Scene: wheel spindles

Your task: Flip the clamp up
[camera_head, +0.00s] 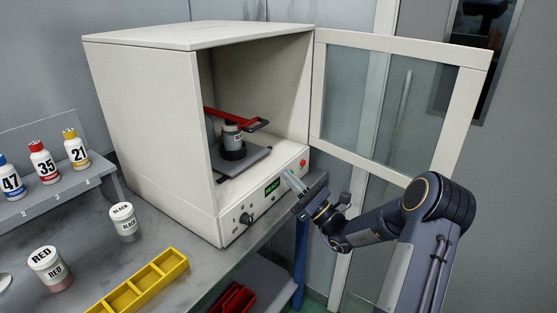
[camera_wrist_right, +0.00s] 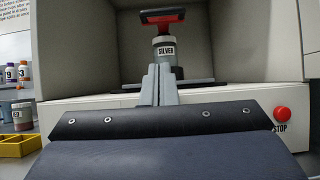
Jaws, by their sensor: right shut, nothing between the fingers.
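The clamp (camera_head: 237,119) is a red bar with a dark end, lying across the top of a jar inside the open white cabinet. The clamp also shows in the right wrist view (camera_wrist_right: 163,16). Beneath it is a jar (camera_wrist_right: 165,46) labelled SILVER, standing on a dark plate. My right gripper (camera_head: 294,181) is shut and empty in front of the cabinet's front panel, below and to the right of the clamp. In the right wrist view its closed fingers (camera_wrist_right: 158,84) point toward the jar, apart from the clamp. My left gripper is not in view.
The white cabinet (camera_head: 150,120) has its glazed door (camera_head: 400,105) swung open to the right. A red stop button (camera_head: 303,162) sits on its front panel. A yellow tray (camera_head: 140,285), RED and BLACK jars, and a grey rack with numbered bottles stand on the left.

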